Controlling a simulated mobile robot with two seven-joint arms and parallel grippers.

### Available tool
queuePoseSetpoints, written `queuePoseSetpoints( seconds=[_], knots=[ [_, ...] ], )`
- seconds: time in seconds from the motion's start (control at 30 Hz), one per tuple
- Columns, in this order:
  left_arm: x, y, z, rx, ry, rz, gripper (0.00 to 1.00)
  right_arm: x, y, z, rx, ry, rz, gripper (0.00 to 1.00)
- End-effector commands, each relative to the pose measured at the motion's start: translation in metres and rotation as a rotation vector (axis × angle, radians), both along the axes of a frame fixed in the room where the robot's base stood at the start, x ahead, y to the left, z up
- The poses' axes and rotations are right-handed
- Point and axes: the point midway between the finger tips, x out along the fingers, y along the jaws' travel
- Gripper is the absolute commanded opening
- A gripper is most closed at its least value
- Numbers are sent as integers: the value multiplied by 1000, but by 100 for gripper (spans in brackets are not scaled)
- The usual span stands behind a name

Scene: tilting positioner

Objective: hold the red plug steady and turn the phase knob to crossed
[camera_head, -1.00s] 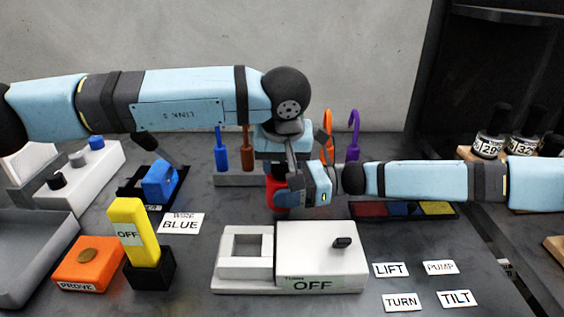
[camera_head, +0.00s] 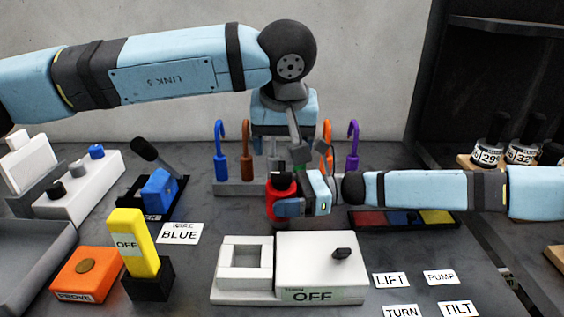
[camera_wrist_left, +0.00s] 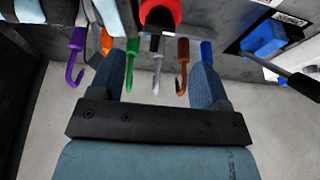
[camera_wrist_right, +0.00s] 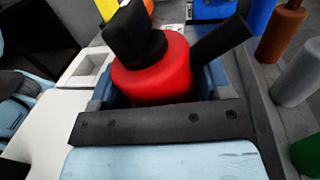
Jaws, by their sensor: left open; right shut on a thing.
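The red plug (camera_head: 281,184) is a red cylinder with black on top, behind the white box in the head view. My right gripper (camera_head: 290,205) is shut on it from the right. The right wrist view shows the red plug (camera_wrist_right: 155,75) between the fingers, with a black block on top and a black rod beside it. My left gripper (camera_head: 288,150) is open and empty above and behind the plug. The left wrist view shows the left fingers (camera_wrist_left: 155,70) spread apart. No label reading phase is legible; a small black knob (camera_head: 342,253) sits on the white box.
The white box (camera_head: 320,265) carries an OFF label and has a square opening beside it. Coloured hooked tools (camera_head: 221,150) stand in a grey rack (camera_head: 232,188) behind the plug. A yellow block (camera_head: 134,240), an orange box (camera_head: 87,275) and a blue switch (camera_head: 158,190) stand left.

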Motion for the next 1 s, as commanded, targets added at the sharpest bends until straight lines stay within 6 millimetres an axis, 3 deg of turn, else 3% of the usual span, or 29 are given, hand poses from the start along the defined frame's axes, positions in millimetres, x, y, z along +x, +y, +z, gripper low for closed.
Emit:
queuePoseSetpoints(
  seconds=[0.1, 0.23, 0.67, 0.7, 0.8, 1.0],
  knots=[
    [-6, -1, 19, -1, -2, 0, 70, 0, 0, 1, 1, -1, 0, 41],
    [-10, -1, 31, -1, 1, -1, 70, 0, 0, 0, 1, -1, 0, 41],
    [-12, -1, 35, 0, 1, -1, 70, 0, 0, 1, 1, -1, 0, 41],
    [-12, -1, 35, 0, 1, -1, 70, 0, 0, 1, 1, -1, 0, 76],
    [-12, -1, 35, 0, 1, -1, 70, 0, 0, 0, 1, -1, 0, 99],
    [-12, -1, 35, 0, 1, -1, 70, 0, 0, 0, 0, 0, 0, 100]
  ],
)
